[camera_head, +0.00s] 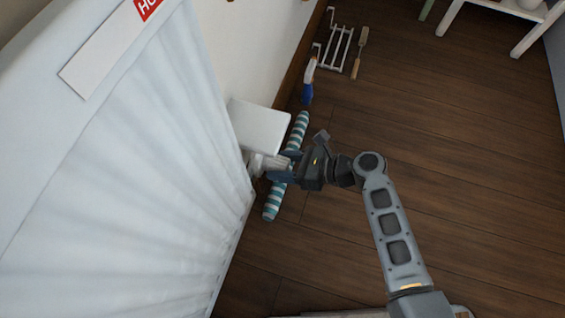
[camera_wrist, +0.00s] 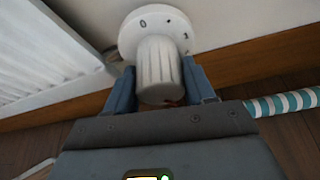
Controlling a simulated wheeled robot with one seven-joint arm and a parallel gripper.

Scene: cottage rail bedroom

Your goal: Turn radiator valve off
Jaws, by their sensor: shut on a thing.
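The radiator valve (camera_wrist: 158,68) is a white ribbed knob on a round white collar (camera_wrist: 131,36) with dark marks, one of them a "0" near its upper left. My gripper (camera_wrist: 157,90) has one blue finger on each side of the knob and is shut on it. In the head view my gripper (camera_head: 272,165) reaches left to the valve (camera_head: 257,164) at the radiator's lower corner, where the fingers partly hide it. The white radiator (camera_head: 130,160) fills the left of the head view and the upper left of the wrist view.
A teal-and-white striped roll (camera_head: 298,130) lies on the floor under my gripper. A white box-like thing (camera_head: 258,127) is beside the valve. A blue bottle (camera_head: 308,82), a white rack (camera_head: 338,46) and a wooden-handled tool (camera_head: 359,55) lie along the wall.

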